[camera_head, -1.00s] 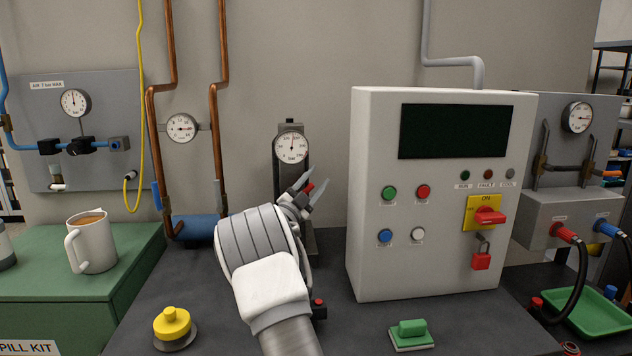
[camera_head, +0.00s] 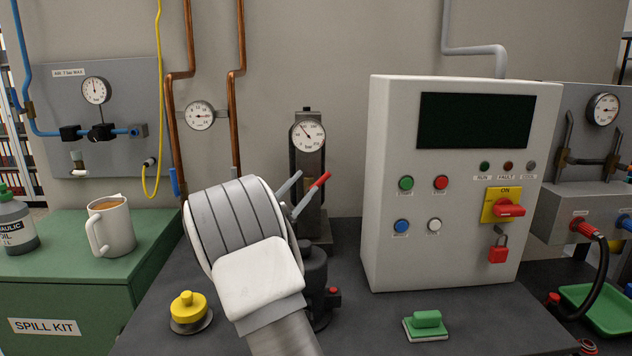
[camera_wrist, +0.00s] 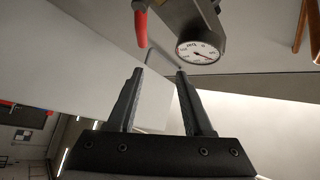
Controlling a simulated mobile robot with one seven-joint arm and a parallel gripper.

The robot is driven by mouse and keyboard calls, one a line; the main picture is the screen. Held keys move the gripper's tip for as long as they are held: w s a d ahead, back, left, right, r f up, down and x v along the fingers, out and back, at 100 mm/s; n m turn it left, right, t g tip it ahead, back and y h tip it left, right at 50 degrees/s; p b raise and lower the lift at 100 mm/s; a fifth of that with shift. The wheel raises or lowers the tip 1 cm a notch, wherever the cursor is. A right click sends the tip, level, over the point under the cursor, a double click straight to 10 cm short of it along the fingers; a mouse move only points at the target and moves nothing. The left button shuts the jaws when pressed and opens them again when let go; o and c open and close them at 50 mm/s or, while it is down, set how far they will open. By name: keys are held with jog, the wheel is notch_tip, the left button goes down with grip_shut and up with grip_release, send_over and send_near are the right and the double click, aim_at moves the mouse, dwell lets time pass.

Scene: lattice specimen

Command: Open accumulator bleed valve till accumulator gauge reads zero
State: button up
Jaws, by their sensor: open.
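The accumulator gauge (camera_head: 308,135) is a round white dial on a dark upright block behind my gripper. Its needle leans to the upper left in the head view; I cannot read an exact value. It also shows in the wrist view (camera_wrist: 199,51). A red lever handle (camera_head: 320,180), apparently the bleed valve's, sticks up right beside my fingertips and below the gauge. In the wrist view the red handle (camera_wrist: 140,27) lies beyond the left fingertip. My gripper (camera_head: 305,182) is open, with nothing between its fingers in the wrist view (camera_wrist: 160,73). My wrist hides the valve's base.
A white control cabinet (camera_head: 385,240) stands close on the right. A mug (camera_head: 112,226) stands on the green spill kit box (camera_head: 60,290) at left.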

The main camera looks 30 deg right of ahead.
jog(key=shift+s+a, duration=0.2)
jog(key=shift+a, duration=0.25)
jog(key=shift+s+a, duration=0.2)
jog(key=shift+a, duration=0.25)
jog(key=shift+c, duration=0.3)
